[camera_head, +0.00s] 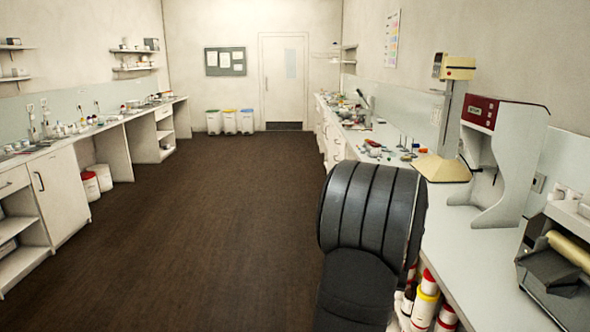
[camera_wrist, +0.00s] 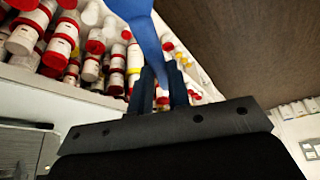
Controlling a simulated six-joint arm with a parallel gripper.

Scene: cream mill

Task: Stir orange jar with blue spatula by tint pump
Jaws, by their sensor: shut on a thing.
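My gripper (camera_wrist: 160,88) is in the wrist view, its two dark fingers shut on a long blue tool, the blue spatula (camera_wrist: 143,28). The spatula runs from between the fingers to the top edge of the picture, where its far end is cut off. In the head view my dark arm stands in front of the right bench and hides the gripper and spatula. I cannot make out the orange jar among the small items on the bench. I cannot tell which device is the tint pump.
The right bench (camera_head: 480,275) carries a grey machine with a red panel (camera_head: 480,112) and a beige-hooded stand (camera_head: 443,168). White containers with red lids (camera_wrist: 62,45) fill shelving close by in the wrist view. The brown floor (camera_head: 200,220) is clear between the benches.

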